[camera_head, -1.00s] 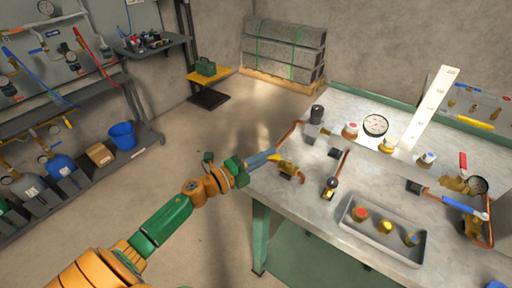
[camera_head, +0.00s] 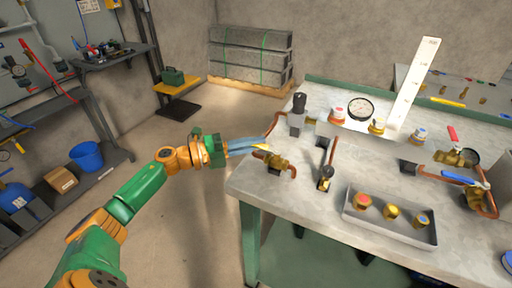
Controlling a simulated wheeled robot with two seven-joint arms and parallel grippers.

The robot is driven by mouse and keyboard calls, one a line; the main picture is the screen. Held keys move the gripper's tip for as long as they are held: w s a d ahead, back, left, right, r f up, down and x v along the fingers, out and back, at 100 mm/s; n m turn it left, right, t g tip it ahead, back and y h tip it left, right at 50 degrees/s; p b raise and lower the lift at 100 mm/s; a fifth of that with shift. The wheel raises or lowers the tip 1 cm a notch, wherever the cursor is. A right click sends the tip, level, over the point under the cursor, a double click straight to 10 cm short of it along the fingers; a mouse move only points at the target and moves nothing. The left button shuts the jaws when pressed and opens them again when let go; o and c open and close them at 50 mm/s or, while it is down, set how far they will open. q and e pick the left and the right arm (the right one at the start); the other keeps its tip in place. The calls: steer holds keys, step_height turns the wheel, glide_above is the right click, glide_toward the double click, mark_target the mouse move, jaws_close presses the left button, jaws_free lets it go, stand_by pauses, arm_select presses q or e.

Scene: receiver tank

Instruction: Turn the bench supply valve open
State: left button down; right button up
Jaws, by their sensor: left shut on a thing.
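The bench supply valve (camera_head: 275,162) is a brass valve on a copper pipe at the left end of the bench, with a yellow lever (camera_head: 261,148). My left gripper (camera_head: 264,145) reaches in from the left over the bench's left edge. Its blue-grey fingers are shut on the yellow lever. The fingers hide part of the lever, so its exact angle is hard to tell. My right gripper does not show.
The floor left of the bench is clear.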

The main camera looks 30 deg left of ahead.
arm_select(q)
steer(key=shift+r, duration=0.15)
steer(key=c, duration=1.1)
jaws_free()
steer(key=shift+o, duration=0.7)
steer(key=shift+w, duration=0.1)
steer(key=b+v, duration=0.1)
steer(key=v, duration=0.6)
